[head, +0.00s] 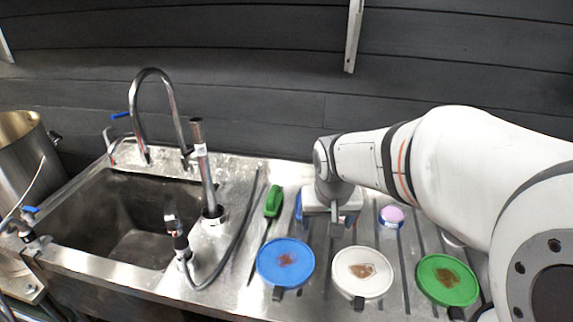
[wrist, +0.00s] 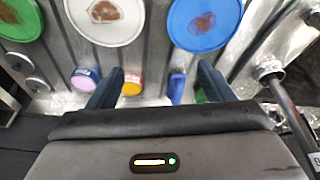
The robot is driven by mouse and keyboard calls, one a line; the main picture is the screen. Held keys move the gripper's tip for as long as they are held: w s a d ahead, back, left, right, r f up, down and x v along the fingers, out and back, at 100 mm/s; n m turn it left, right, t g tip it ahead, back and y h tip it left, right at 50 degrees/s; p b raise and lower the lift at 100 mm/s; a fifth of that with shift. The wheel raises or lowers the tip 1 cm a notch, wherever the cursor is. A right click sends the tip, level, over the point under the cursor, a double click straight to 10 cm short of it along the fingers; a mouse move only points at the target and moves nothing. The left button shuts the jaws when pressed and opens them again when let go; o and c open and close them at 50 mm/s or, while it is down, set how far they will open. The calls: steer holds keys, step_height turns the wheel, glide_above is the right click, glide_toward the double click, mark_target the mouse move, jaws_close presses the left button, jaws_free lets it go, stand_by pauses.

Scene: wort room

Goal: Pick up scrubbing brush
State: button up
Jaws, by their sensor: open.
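My gripper (head: 337,222) is open above the steel drainboard, with its two dark fingers (wrist: 160,72) apart in the wrist view. A slim blue item (wrist: 177,86) shows between the fingers, nearer the right one; in the head view its blue edge (head: 298,205) is partly hidden by my gripper. A green item (head: 273,202) lies left of my gripper; in the wrist view it is mostly hidden behind the right finger. Either could be the scrubbing brush; bristles are not clear in either view. Nothing is held.
Blue (head: 285,263), white (head: 363,272) and green (head: 447,280) round brushes or discs lie along the front. A pink-topped jar (head: 391,216) and an orange-yellow container (wrist: 132,82) stand near my gripper. A sink (head: 130,225), a tall tap (head: 140,90) and a hose are at left.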

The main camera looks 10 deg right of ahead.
steer(key=shift+m+t, duration=0.4)
steer(key=shift+m, duration=0.3)
steer(key=w+f, duration=0.3)
steer(key=w, duration=0.4)
steer(key=w+f+p, duration=0.1)
steer(key=w+f, duration=0.2)
steer(key=w, duration=0.4)
steer(key=w+f, duration=0.3)
steer(key=w, duration=0.4)
steer(key=shift+a, duration=0.35)
steer(key=x, duration=0.2)
steer(key=shift+w+f+p, duration=0.15)
steer(key=shift+w+p, duration=0.15)
steer(key=shift+w, duration=0.05)
steer(key=shift+p+x, duration=0.65)
steer(key=shift+x, duration=2.3)
steer(key=shift+a, duration=0.15)
steer(key=shift+c, duration=0.5)
